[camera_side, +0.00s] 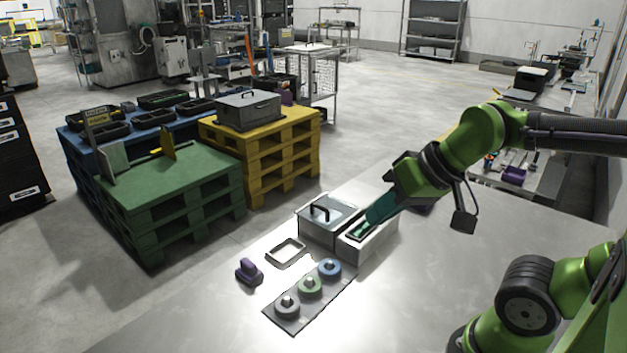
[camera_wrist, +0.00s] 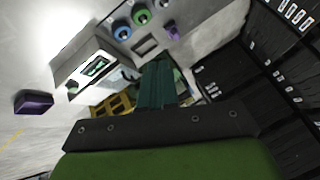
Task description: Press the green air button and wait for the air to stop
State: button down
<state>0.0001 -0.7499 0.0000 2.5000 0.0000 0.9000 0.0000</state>
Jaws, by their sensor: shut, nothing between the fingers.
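A flat grey panel (camera_side: 271,314) on the metal table carries three round pieces in a row: grey (camera_side: 287,306), green (camera_side: 310,288) and blue (camera_side: 329,268). In the wrist view the green one (camera_wrist: 140,17) and the blue one (camera_wrist: 122,31) show near the top. My gripper (camera_side: 366,226) points down-left with its teal fingers together and empty, above a light grey box, right of the panel. The box (camera_side: 372,246) has a dark recess with something green in it. In the wrist view my fingers (camera_wrist: 157,64) point toward the row. I cannot tell whether the fingertips touch the box.
A lidded metal box (camera_side: 318,228) with a black handle stands left of the light grey box. An empty square frame (camera_side: 286,252) and a purple piece (camera_side: 249,272) lie near the panel. Pallets (camera_side: 180,205) stand beyond the table. The table's front is clear.

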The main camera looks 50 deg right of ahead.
jog(key=shift+d, duration=0.1)
dwell(0.7)
jog(key=w+d+f+m, duration=0.2)
jog(key=w+d+m, duration=0.2)
jog(key=d+m, duration=0.3)
jog(key=w+d+f+m+t, duration=0.1)
jog(key=w+d+f+m, duration=0.1)
jog(key=w+d+m, duration=0.2)
jog(key=w+d+f+m, duration=0.2)
jog(key=w+d+m, duration=0.2)
jog(key=d+m, duration=0.5)
jog(key=d, duration=0.7)
jog(key=shift+w+d+f+m+t, duration=0.2)
jog(key=shift+d+f+m+t, duration=0.05)
jog(key=shift+d+m+t, duration=0.15)
jog(key=shift+a, duration=0.1)
jog(key=shift+f, duration=4.4)
jog(key=shift+f, duration=0.15)
